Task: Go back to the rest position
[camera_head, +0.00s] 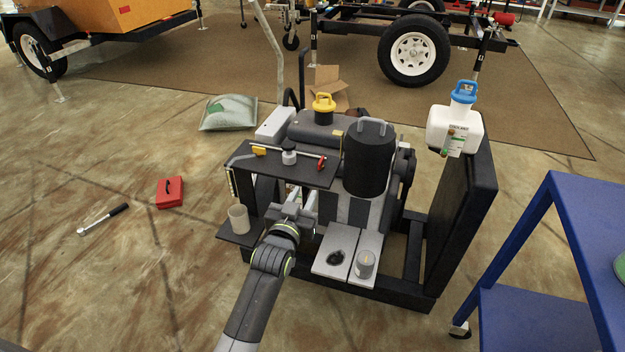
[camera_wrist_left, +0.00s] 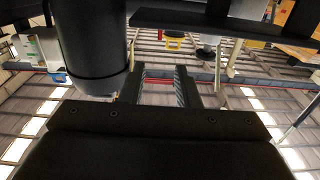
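My left gripper (camera_head: 299,208) is in front of the engine unit, below the dark shelf (camera_head: 285,168) and left of the black cylinder (camera_head: 368,160). In the left wrist view the two fingers (camera_wrist_left: 161,75) stand apart with a clear gap and nothing between them, so it is open and empty. That view looks upside down, with the roof low in the picture. The black cylinder (camera_wrist_left: 88,45) is close beside the fingers there. My right gripper shows in neither view.
The shelf carries a bar tool and a small grey pot (camera_head: 289,157). A beige cup (camera_head: 239,218) stands on a lower ledge. A grey can (camera_head: 364,264) sits on light plates. A white jug (camera_head: 454,128) tops the dark panel (camera_head: 462,215). A blue cart (camera_head: 540,318) stands right; floor left is mostly open.

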